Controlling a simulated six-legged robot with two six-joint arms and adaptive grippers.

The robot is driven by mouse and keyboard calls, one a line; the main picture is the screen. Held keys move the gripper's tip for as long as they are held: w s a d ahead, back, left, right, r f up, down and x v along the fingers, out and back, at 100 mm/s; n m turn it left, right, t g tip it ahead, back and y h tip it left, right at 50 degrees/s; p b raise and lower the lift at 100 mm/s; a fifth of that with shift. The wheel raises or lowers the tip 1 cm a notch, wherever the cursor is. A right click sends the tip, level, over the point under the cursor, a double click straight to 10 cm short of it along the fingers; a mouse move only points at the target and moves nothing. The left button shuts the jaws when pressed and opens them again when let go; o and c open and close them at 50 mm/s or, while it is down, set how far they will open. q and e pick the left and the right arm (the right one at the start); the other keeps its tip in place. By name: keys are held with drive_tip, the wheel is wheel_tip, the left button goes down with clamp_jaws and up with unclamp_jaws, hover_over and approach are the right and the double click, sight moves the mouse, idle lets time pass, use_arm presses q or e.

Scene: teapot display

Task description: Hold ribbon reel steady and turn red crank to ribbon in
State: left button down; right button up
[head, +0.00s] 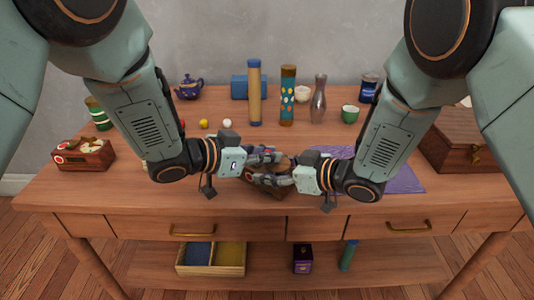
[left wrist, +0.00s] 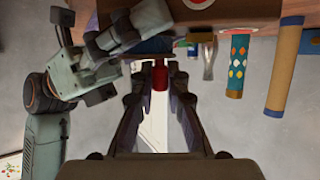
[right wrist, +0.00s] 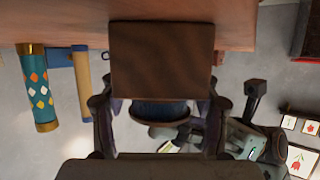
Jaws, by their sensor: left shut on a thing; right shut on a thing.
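The ribbon reel (head: 268,190) is near the table's front middle, mostly hidden by my grippers in the head view. In the right wrist view its square wooden side (right wrist: 162,60) and dark blue ribbon (right wrist: 160,108) lie between the fingers. My right gripper (head: 290,178) is shut on the reel's wooden body. My left gripper (head: 268,156) is close beside it. In the left wrist view the red crank knob (left wrist: 160,77) is between the left fingertips, which are shut on it. The crank's arm is hidden.
A purple cloth (head: 400,180) lies to the right, by a wooden chest (head: 462,140). A small wooden box (head: 84,155) is at the left. Behind stand a teapot (head: 189,88), a tan tube (head: 254,95), a patterned tube (head: 288,95), a vase (head: 319,98) and a green cup (head: 350,113).

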use_arm(q)
drive_tip(key=shift+w+m+g+h, duration=0.15)
drive_tip(key=shift+m+g+h, duration=0.35)
drive_tip(key=shift+m+g, duration=0.25)
drive_tip(key=c, duration=1.3)
unclamp_jaws()
drive_tip(key=v, duration=1.2)
